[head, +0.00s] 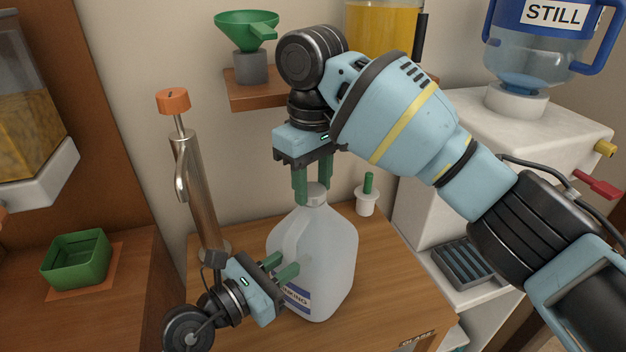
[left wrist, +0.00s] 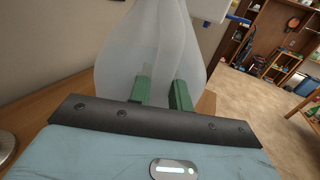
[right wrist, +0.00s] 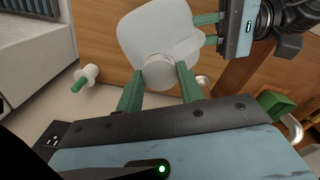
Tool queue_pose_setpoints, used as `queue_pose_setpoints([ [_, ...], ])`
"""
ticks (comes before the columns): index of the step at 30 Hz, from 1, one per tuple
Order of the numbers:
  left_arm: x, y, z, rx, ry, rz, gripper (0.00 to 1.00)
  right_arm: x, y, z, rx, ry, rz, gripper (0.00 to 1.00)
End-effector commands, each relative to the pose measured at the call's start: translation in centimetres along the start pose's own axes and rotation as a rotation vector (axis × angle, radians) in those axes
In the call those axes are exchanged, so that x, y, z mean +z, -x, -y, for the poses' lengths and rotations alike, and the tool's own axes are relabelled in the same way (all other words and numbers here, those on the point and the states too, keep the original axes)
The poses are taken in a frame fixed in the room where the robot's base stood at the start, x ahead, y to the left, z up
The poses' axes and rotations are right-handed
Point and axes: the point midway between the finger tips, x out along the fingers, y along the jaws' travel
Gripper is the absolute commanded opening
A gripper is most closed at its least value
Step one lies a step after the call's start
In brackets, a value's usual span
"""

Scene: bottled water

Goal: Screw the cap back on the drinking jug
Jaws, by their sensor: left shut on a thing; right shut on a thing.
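The drinking jug (head: 330,250) is a translucent white jug with a handle and a blue-and-white label, standing upright on the wooden counter. Its white cap (head: 314,190) is at the neck, and it also shows from above in the right wrist view (right wrist: 158,72). My right gripper (head: 314,192) points down from above with its green fingers shut on the cap's sides. I cannot tell how tightly the cap sits on the neck. My left gripper (head: 291,268) is low at the jug's front left, its green fingers shut on the jug body, which fills the left wrist view (left wrist: 160,50).
A steel pump with an orange top (head: 190,170) stands left of the jug. A small white holder with a green peg (head: 367,200) is behind right. A shelf with a green funnel (head: 246,28) is above. A white dispenser (head: 500,140) with a large bottle stands right.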

Motion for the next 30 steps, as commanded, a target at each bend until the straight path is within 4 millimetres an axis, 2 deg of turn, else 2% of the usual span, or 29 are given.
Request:
queue_pose_setpoints([
  [9,-0.12,0.02,0.00,0.000,0.000,-0.003,0.00,-0.02,-0.04,0.00,0.000,-0.485,0.000,0.10],
  [14,-0.11,0.01,0.01,0.000,0.000,-0.003,0.00,-0.02,-0.04,0.00,0.000,-0.508,-0.001,0.10],
  [15,-0.11,0.01,0.01,0.000,0.000,-0.003,0.00,-0.02,-0.04,0.00,0.000,-0.508,-0.001,0.40],
  [20,-0.11,0.01,0.01,-0.001,0.000,-0.003,0.00,-0.02,-0.04,-0.01,0.000,-0.506,-0.001,0.61],
  [30,-0.11,0.01,0.01,-0.001,0.000,-0.002,0.00,-0.02,0.19,-0.02,0.000,-0.505,-0.001,0.62],
])
